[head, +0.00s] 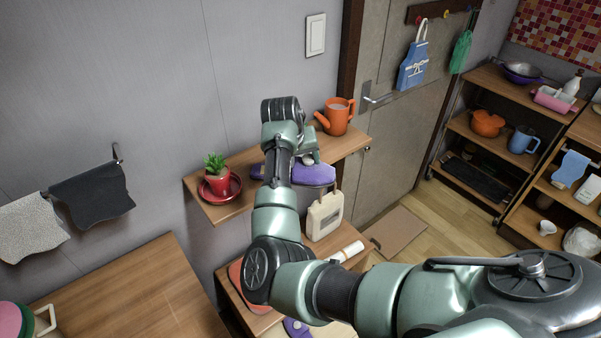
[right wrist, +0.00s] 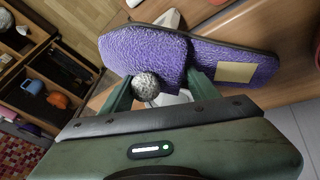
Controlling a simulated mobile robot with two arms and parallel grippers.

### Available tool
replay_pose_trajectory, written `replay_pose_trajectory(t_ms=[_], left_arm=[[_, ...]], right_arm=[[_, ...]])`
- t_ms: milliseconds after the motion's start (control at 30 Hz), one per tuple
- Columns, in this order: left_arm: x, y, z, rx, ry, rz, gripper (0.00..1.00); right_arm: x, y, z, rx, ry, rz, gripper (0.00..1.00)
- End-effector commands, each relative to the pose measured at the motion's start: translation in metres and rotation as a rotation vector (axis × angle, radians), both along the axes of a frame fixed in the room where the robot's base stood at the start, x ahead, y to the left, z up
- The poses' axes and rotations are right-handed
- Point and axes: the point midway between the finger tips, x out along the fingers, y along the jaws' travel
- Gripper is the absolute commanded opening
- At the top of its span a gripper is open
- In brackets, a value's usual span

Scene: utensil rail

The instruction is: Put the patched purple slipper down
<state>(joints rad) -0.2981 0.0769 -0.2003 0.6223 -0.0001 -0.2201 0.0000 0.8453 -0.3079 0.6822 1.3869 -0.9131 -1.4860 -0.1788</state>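The patched purple slipper (head: 313,174) is at the front edge of the upper wall shelf (head: 350,143). In the right wrist view the slipper (right wrist: 225,62) shows its fuzzy purple surface and a tan square patch. A grey speckled ball (right wrist: 146,86) sits against its toe part, between the fingers. I cannot tell whether the sole touches the shelf. My left gripper is out of view.
The upper shelf holds a red-potted plant (head: 217,170) on a red saucer and an orange watering can (head: 337,117). Below stand a cream jug (head: 324,216) and a white bottle (head: 347,251). Another purple item (head: 297,327) is lower down. Bare shelf lies left of the slipper.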

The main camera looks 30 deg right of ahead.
Motion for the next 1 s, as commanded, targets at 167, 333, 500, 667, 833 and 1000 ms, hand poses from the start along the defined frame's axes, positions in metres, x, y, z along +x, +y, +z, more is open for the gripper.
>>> replay_pose_trajectory(t_ms=[167, 333, 500, 667, 833, 1000], left_arm=[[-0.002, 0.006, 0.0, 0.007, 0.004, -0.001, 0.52], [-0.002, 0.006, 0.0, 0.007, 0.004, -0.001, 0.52], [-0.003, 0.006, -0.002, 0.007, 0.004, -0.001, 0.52], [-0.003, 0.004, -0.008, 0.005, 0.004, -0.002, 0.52], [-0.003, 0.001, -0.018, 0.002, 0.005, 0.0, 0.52], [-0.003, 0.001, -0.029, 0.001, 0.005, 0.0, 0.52]], right_arm=[[0.0, 0.0, 0.0, 0.0, -0.001, 0.0, 0.11], [0.0, 0.0, 0.0, 0.0, -0.001, 0.0, 0.1], [0.001, -0.001, 0.006, -0.002, -0.003, -0.001, 0.1], [0.002, -0.001, 0.025, -0.003, -0.007, 0.0, 0.0], [0.002, -0.001, 0.062, -0.004, -0.01, -0.001, 0.0], [0.002, -0.001, 0.109, -0.003, -0.009, -0.001, 0.0]])
